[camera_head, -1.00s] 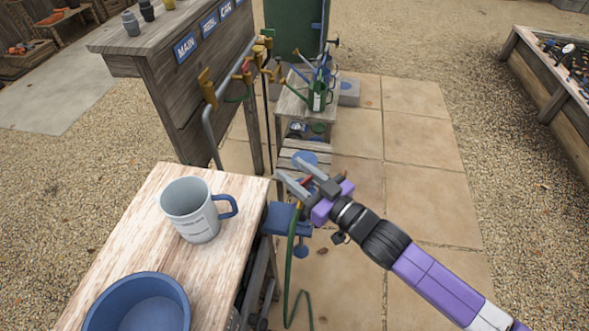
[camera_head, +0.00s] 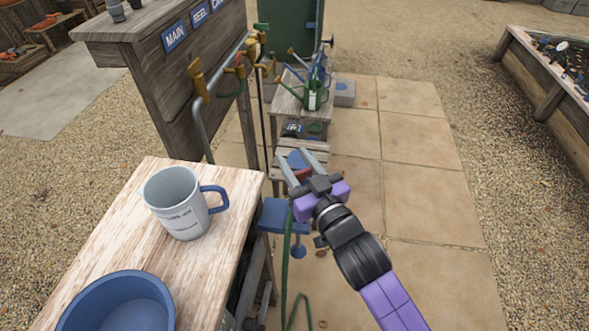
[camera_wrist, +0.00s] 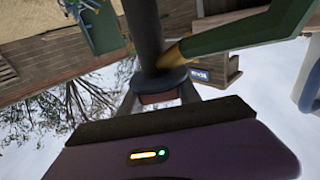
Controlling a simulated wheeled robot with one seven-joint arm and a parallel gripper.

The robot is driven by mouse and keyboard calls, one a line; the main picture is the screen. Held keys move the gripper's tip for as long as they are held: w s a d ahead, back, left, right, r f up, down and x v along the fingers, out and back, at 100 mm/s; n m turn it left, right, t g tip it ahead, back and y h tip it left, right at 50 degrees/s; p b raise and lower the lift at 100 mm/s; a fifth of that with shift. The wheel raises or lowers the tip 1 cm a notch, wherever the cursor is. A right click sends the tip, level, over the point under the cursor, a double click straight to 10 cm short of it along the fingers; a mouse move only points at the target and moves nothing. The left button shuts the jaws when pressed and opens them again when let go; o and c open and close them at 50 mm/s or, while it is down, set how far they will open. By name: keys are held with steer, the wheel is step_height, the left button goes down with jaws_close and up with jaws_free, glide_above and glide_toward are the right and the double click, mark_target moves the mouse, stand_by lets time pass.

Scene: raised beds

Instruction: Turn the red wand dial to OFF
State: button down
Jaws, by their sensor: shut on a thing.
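The red wand dial (camera_head: 303,175) shows as a small red patch between the fingers of my gripper (camera_head: 296,157), beside the potting bench. In the wrist view the red dial (camera_wrist: 158,98) sits between the two grey fingers, under a dark round disc (camera_wrist: 160,82) on a dark upright tube. My gripper is shut on the dial. Fingers cover most of it, and no OFF mark or pointer is readable. A green hose with a brass fitting (camera_wrist: 175,56) joins close by.
A blue clamp (camera_head: 280,215) sticks out from the wooden bench, with a green hose hanging below. A grey mug (camera_head: 175,205) and blue bowl (camera_head: 118,305) stand on the bench. Behind are a pipe with taps and a green watering can (camera_head: 312,97). Paving at right is clear.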

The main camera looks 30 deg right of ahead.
mark_target(303, 175)
steer(key=shift+s+d+f+m+h+b, duration=0.15)
steer(key=shift+m+h+b, duration=0.65)
steer(key=shift+b, duration=0.95)
steer(key=shift+w+d+r+m+h+b, duration=0.15)
steer(key=shift+m+h+b, duration=0.25)
steer(key=shift+h+b, duration=1.05)
steer(key=shift+s+f+y, duration=0.1)
steer(key=shift+y, duration=0.25)
steer(key=c, duration=0.8)
jaws_free()
steer(key=shift+c, duration=0.2)
steer(key=shift+b, duration=0.3)
steer(key=b+v, duration=0.1)
steer(key=v, duration=0.6)
steer(key=shift+s, duration=0.25)
steer(key=shift+s+a, duration=0.1)
steer(key=shift+s, duration=0.05)
